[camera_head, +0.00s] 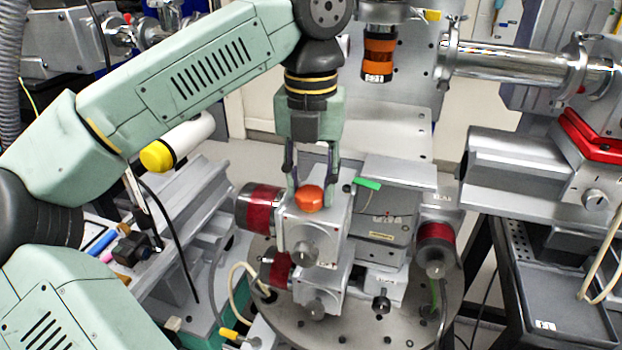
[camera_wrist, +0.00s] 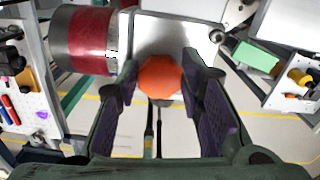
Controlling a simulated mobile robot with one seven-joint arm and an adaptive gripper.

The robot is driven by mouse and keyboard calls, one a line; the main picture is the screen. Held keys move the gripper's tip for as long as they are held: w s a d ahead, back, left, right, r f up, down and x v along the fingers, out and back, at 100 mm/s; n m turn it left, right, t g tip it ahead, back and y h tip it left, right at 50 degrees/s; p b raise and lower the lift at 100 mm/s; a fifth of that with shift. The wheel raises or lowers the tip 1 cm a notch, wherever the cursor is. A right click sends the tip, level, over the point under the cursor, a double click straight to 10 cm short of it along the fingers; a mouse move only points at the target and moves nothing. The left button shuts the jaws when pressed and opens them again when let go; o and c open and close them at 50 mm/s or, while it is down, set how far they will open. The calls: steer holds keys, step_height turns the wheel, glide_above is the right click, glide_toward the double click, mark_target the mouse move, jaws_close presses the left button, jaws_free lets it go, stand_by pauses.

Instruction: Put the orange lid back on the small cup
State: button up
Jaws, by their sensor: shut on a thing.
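The orange lid (camera_head: 310,197) is a small round orange piece above the top of the grey motor stage block. In the wrist view the lid (camera_wrist: 160,77) sits between the two fingertips. My gripper (camera_head: 313,186) points down over the block and is shut on the lid, one finger on each side. It also shows in the wrist view (camera_wrist: 160,85). I cannot make out the small cup in either view. I cannot tell whether the lid touches anything beneath it.
The grey stage block (camera_head: 325,228) stands on a round drilled plate (camera_head: 345,325). Red-banded cylinders flank it at left (camera_head: 262,204) and right (camera_head: 436,240). A green piece (camera_head: 367,184) lies just right of my fingers. A dark tray (camera_head: 560,300) is at far right.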

steer(key=o, duration=1)
